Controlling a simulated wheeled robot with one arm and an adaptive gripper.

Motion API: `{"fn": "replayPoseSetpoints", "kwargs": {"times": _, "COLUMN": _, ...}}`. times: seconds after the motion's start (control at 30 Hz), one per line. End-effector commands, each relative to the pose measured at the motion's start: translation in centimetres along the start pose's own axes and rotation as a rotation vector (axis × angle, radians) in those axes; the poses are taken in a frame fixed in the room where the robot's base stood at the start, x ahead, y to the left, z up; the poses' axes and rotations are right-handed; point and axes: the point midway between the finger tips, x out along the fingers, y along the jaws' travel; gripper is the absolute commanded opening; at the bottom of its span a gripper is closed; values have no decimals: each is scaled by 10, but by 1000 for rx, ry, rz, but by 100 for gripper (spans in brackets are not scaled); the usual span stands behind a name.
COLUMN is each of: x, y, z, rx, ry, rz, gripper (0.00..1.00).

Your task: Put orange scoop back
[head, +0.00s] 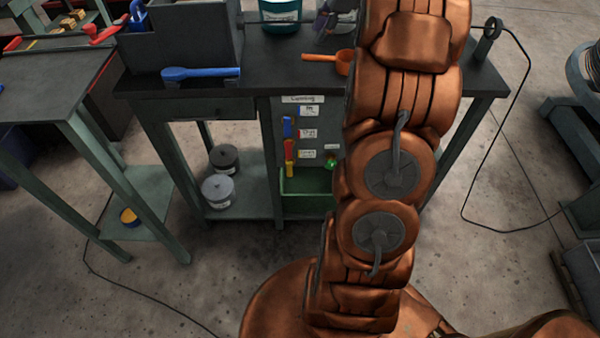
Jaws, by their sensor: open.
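The orange scoop (343,63) lies on the dark bench top (270,72) near its front edge. Its handle points left and its bowl is at the right, beside my copper-coloured arm, which may cover part of it. My arm rises through the right of the picture and leaves at the top edge. My gripper is not in view. Below the bench top, a grey panel (276,125) carries white labels and small blue, red, yellow and green items. My arm hides what lies to the panel's right.
A blue scoop (200,73) lies at the bench's front left edge, before a grey box (190,35). A teal container (281,14) stands at the back. A green bin (305,186) and lidded tubs (218,190) sit on the lower shelf. A side table (50,85) stands left.

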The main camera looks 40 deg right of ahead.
Motion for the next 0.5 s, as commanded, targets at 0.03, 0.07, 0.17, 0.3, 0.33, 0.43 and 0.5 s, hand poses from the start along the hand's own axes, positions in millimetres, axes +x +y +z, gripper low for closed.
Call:
{"fn": "replayPoseSetpoints", "kwargs": {"times": 0.03, "x": 3, "y": 13, "z": 19, "rx": -63, "ry": 1, "rz": 24, "gripper": 42}}
{"fn": "replayPoseSetpoints", "kwargs": {"times": 0.07, "x": 5, "y": 22, "z": 29, "rx": -106, "ry": 4, "rz": 37, "gripper": 42}}
{"fn": "replayPoseSetpoints", "kwargs": {"times": 0.17, "x": 11, "y": 55, "z": 62, "rx": -263, "ry": 10, "rz": 90, "gripper": 42}}
{"fn": "replayPoseSetpoints", "kwargs": {"times": 0.3, "x": 17, "y": 105, "z": 100, "rx": -489, "ry": 15, "rz": 161, "gripper": 42}}
{"fn": "replayPoseSetpoints", "kwargs": {"times": 0.33, "x": 18, "y": 117, "z": 107, "rx": -537, "ry": 14, "rz": 177, "gripper": 42}}
{"fn": "replayPoseSetpoints", "kwargs": {"times": 0.43, "x": 22, "y": 156, "z": 127, "rx": -699, "ry": 13, "rz": 227, "gripper": 42}}
{"fn": "replayPoseSetpoints", "kwargs": {"times": 0.5, "x": 24, "y": 184, "z": 137, "rx": -812, "ry": 10, "rz": 265, "gripper": 42}}
